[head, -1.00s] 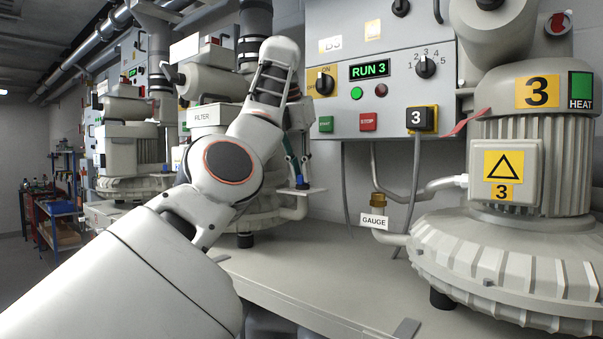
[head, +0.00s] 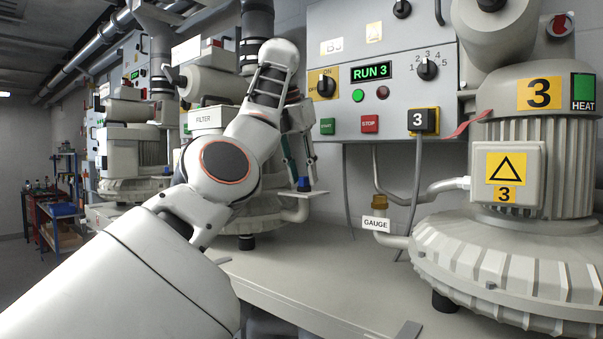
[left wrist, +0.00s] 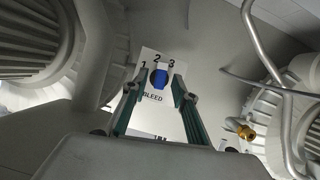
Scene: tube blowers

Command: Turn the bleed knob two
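The blue bleed knob (left wrist: 159,78) sits on a white plate (left wrist: 153,108) marked BLEED, with 1, 2 and 3 printed around its far side. My left gripper (left wrist: 161,82) is open, with one green-sided finger on each side of the knob. Whether the fingers touch the knob I cannot tell. In the head view my left gripper (head: 296,172) points down at the blue knob (head: 305,184) on a small shelf-like plate beside the pipe. My right gripper is in neither view.
A grey control panel (head: 435,110) reading RUN 3 hangs on the wall to the right. A blower marked 3 (head: 535,150) stands at the right. A brass fitting (head: 379,203) and GAUGE label (head: 376,224) are near the bench (head: 300,275). The bench top between is mostly clear.

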